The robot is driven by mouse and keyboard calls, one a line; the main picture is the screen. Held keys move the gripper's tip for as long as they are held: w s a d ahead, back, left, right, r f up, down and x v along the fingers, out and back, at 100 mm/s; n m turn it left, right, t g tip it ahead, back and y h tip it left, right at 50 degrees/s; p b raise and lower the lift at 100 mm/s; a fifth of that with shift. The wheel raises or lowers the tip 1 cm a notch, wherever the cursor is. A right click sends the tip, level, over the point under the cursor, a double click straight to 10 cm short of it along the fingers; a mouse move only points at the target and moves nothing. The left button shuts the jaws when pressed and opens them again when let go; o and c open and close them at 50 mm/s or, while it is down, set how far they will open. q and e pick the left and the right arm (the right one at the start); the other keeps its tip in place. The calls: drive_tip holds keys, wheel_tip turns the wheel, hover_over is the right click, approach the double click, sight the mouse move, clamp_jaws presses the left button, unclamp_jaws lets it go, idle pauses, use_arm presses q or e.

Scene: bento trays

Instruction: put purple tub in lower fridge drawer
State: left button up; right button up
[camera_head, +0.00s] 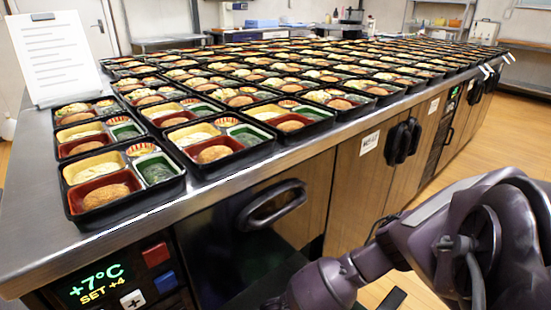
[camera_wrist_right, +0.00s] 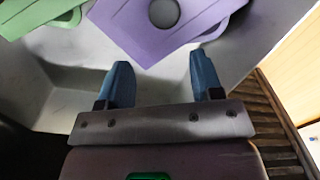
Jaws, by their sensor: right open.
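The purple tub (camera_wrist_right: 145,45) lies at the top of the right wrist view, cut off by the frame's edge, with a grey round spot on its top. My right gripper (camera_wrist_right: 162,82) has two blue fingertips spread apart with nothing between them. The tips point toward the purple tub and appear just short of it; I cannot tell the exact gap. In the head view only my right arm shows, at the lower right; its gripper is hidden. A dark fridge front with a black handle (camera_head: 270,206) is at the lower middle; the lower drawer cannot be made out clearly.
A green tub (camera_wrist_right: 40,40) lies left of the purple one, over a pale grey surface (camera_wrist_right: 150,82). Several bento trays (camera_head: 108,188) cover the steel counter (camera_head: 35,235). Wooden fridge doors (camera_head: 350,190) run along its front. A slatted brown strip (camera_wrist_right: 275,110) is at the right.

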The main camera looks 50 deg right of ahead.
drive_tip(key=shift+w+r, duration=0.1)
drive_tip(key=shift+r, duration=0.1)
use_arm(q)
drive_tip(key=shift+s+d+r+m+g+p, duration=0.15)
drive_tip(key=shift+g+p, duration=0.3)
drive_tip(key=shift+p, duration=0.85)
drive_tip(key=shift+d+r+m+g+p, duration=0.15)
drive_tip(key=shift+g+p, duration=0.3)
drive_tip(key=shift+p, duration=0.85)
use_arm(e)
wheel_tip(320, 180, up, 13)
use_arm(q)
drive_tip(key=shift+a, duration=0.1)
use_arm(e)
drive_tip(key=shift+f, duration=0.1)
